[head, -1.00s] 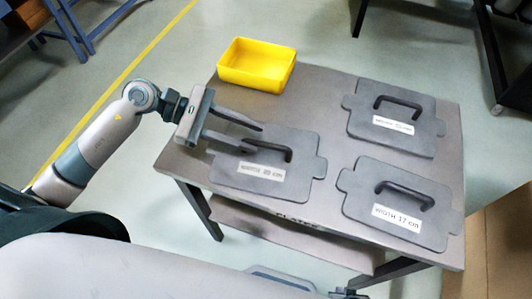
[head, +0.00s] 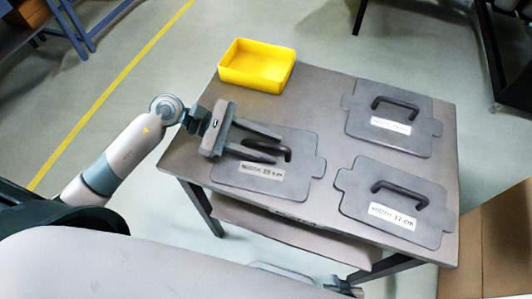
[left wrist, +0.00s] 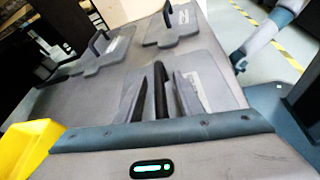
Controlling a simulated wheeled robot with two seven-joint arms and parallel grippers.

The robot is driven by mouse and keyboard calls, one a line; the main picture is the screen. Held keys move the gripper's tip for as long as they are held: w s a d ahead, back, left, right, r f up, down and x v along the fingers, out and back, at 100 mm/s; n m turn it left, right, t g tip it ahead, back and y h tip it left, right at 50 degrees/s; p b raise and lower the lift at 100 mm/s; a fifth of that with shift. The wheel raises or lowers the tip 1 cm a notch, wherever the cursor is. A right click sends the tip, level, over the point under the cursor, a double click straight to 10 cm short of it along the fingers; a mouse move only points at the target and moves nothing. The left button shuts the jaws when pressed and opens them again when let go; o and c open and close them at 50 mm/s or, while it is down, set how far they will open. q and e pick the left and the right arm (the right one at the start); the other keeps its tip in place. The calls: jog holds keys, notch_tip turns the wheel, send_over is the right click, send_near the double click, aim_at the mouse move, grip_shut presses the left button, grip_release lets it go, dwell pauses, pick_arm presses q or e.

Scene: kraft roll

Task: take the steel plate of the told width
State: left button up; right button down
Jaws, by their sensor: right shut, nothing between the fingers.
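Three dark grey steel plates with black bar handles lie flat on the table. The left plate (head: 302,183) has a blurred width label. The front right plate (head: 375,232) has a label that seems to read 17 cm; the back right plate (head: 420,145) has an unreadable one. My left gripper (head: 279,148) is open over the left plate, its fingers on either side of the handle. The left wrist view shows this handle (left wrist: 160,92) between the two fingers, not clamped. My right gripper (left wrist: 237,60) is shut and empty, away from the plates, beyond the table edge.
The grey metal table (head: 320,95) has a yellow open bin (head: 257,66) at its back left corner. A cardboard box (head: 495,240) stands at the right. A blue frame (head: 75,25) and a dark rack (head: 490,50) stand further back. The table's back middle is clear.

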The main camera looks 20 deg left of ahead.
pick_arm(q)
grip_shut()
jog(key=shift+r, duration=0.1)
dwell(1.3)
